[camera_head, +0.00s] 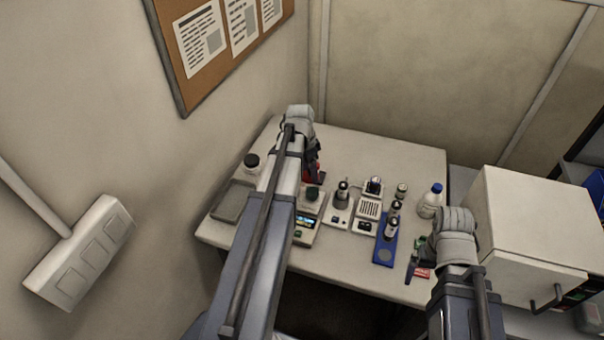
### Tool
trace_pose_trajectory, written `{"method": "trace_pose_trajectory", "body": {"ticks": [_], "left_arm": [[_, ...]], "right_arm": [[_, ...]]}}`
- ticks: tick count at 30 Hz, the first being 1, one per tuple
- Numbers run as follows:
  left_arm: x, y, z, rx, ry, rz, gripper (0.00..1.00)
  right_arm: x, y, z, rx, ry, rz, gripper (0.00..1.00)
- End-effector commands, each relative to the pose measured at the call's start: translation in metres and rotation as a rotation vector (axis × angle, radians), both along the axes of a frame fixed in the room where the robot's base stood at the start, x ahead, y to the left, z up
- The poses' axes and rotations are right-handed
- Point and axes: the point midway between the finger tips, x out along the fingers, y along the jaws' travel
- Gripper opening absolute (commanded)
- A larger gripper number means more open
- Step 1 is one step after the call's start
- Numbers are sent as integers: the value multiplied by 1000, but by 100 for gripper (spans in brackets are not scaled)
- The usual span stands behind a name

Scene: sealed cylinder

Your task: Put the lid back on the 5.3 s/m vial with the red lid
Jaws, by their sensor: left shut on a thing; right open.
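My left gripper (318,175) is over the back left part of the table, mostly hidden by its own arm. It is shut on a red thing (317,167); too little shows to tell whether this is the lid alone or a lidded vial. My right gripper (415,266) is open at the table's front right edge, close to a small flat red thing (422,273). Dark-topped vials (391,229) stand on a blue rack (384,254), and another vial (402,190) stands behind it. No 5.3 s/m label is readable.
A meter with a lit display (305,221) and small devices (368,208) crowd the table's middle. A blue-capped bottle (430,204) stands right, a black-capped jar (251,164) and grey tray (233,201) left. A white box (530,225) bounds the right. The table's back is clear.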

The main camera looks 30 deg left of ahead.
Motion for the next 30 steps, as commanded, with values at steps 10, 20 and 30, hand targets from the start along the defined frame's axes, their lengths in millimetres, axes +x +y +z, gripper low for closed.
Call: {"method": "trace_pose_trajectory", "body": {"ticks": [10,20,30], "left_arm": [[4,-2,-1,0,0,-2,16],[4,-2,-21,0,0,-2,16],[3,-2,-53,-1,0,-2,16]], "right_arm": [[-1,0,-1,0,0,0,97],[0,0,-21,0,0,3,97],[-1,0,-53,0,0,2,97]]}}
